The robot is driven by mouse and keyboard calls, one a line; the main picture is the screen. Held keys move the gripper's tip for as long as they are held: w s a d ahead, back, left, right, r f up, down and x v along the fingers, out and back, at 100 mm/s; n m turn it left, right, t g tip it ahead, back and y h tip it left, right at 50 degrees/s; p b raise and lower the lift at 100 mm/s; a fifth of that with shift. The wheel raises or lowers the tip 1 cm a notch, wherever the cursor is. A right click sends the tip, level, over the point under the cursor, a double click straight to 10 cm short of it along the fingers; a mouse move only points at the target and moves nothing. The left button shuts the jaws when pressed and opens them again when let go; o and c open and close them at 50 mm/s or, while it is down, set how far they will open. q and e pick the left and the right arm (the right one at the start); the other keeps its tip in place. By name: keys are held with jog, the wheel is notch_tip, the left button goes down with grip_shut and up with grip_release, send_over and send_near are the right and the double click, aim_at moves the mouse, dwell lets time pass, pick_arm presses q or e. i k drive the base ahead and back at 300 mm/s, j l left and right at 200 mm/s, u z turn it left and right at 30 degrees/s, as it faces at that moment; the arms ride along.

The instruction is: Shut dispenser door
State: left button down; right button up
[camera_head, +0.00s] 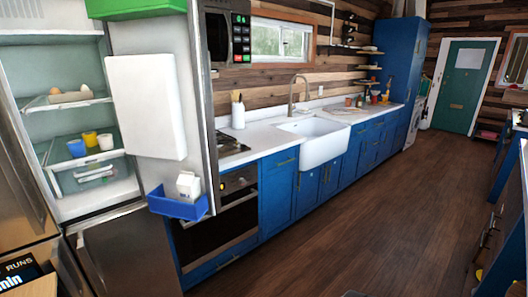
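The fridge (20,70) at the left stands open, with its lit inside showing. Its open door (190,60), likely the dispenser door, swings out to the right in front of the counter and oven. The inner face of the door carries a raised white panel (147,107) and a blue bin (178,205) holding a small milk carton (188,184). The outer face of the door is turned away, so no dispenser shows.
Eggs (70,95) and several cups (90,139) sit on fridge shelves. Wooden floor (370,210) is clear in the middle; dark cabinets (510,220) stand at right.

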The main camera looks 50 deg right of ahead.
aim_at(158, 68)
jog(key=i+l+u, duration=0.1)
jog(key=l, duration=0.2)
jog(key=i+l, duration=0.2)
jog(key=i+l+u, duration=0.15)
jog(key=l, duration=0.3)
jog(key=i+l+u, duration=0.1)
jog(key=l, duration=0.2)
jog(key=l+u, duration=0.35)
jog(key=l, duration=1.05)
jog(key=l+u, duration=0.35)
jog(key=l, duration=1.05)
